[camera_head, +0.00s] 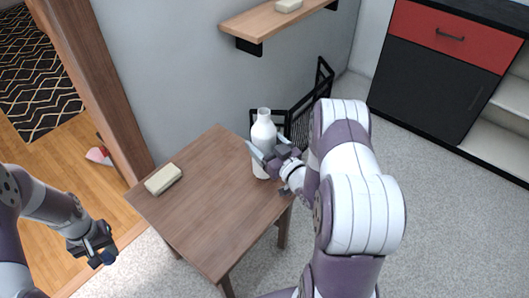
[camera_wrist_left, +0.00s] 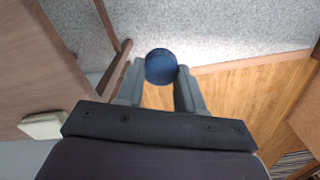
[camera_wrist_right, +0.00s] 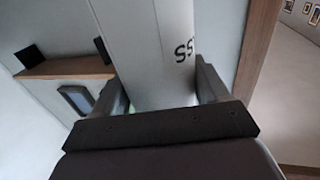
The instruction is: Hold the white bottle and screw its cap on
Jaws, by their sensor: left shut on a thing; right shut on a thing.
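The white bottle (camera_head: 264,134) stands upright at the right back part of the small wooden table (camera_head: 205,215), its neck bare. My right gripper (camera_head: 268,160) is shut around the bottle's body from the right; in the right wrist view the white bottle (camera_wrist_right: 148,50) fills the space between the fingers, with dark lettering on it. The blue cap (camera_wrist_left: 161,67) is between the fingertips of my left gripper (camera_wrist_left: 161,85). In the head view, my left gripper and the cap (camera_head: 109,257) are at the lower left, off the table's left side and well away from the bottle.
A pale soap-like block (camera_head: 163,179) lies at the table's left edge. A black wire rack (camera_head: 300,118) stands behind the bottle. A wooden wall shelf (camera_head: 265,24) is above. The table's middle is clear. A red and black cabinet (camera_head: 440,70) stands at the right back.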

